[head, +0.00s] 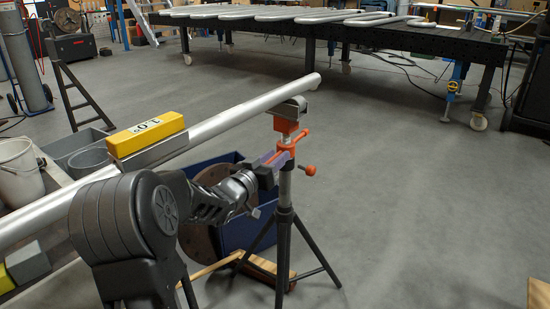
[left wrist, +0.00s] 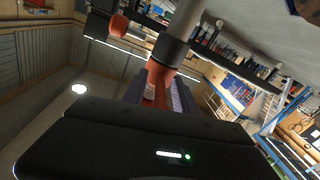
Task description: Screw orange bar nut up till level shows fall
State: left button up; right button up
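The orange bar nut (head: 292,142) sits on the upright post of a tripod stand (head: 285,188), just under the stand's head (head: 291,112). Its bar slants toward the lower left. My left gripper (head: 274,162) has its purple fingers on either side of that bar and appears shut on it. In the left wrist view the orange bar nut (left wrist: 158,72) runs between the purple fingers (left wrist: 157,95); their contact is partly hidden. The yellow level (head: 146,133) lies on a long grey pipe (head: 240,118), and its display seems to read 1.0. My right gripper is not in view.
An orange knob (head: 309,170) sticks out from the post below the nut. A blue bin (head: 240,228) and a brown reel (head: 205,200) stand behind my left arm. A dark table (head: 420,42) with serpentine coils stands at the back.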

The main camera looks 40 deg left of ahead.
pick_arm(q)
jog(key=p+v, duration=0.1)
jog(key=v, duration=0.6)
jog(key=shift+s, duration=0.4)
jog(key=shift+d, duration=0.1)
jog(key=w+d+f+g+h, duration=0.2)
jog(key=d+f+g, duration=0.1)
jog(key=d+f, duration=0.9)
jog(key=w+d+f+g+h, duration=0.3)
jog(key=d+f, duration=0.6)
jog(key=f, duration=0.7)
jog(key=s+d+f+m+g+h, duration=0.1)
jog(key=s+d+f+g, duration=0.25)
jog(key=d+f, duration=0.3)
jog(key=s+d+f+g+h, duration=0.1)
jog(key=s+d+f+g, duration=0.1)
jog(key=s+d+f, duration=0.4)
jog(key=s+d+f+m+g+h, duration=0.1)
jog(key=s+d+f+g, duration=0.2)
jog(key=s+d, duration=0.4)
jog(key=s+d+f+m+g, duration=0.1)
jog(key=s+d+f+g, duration=0.3)
jog(key=s, duration=0.5)
notch_tip(320, 180, up, 25)
jog(key=d+t+p, duration=0.1)
jog(key=p, duration=2.3)
jog(key=shift+w+d+r+t, duration=0.2)
jog(key=shift+w+d+t, duration=0.05)
jog(key=shift+w+t, duration=0.1)
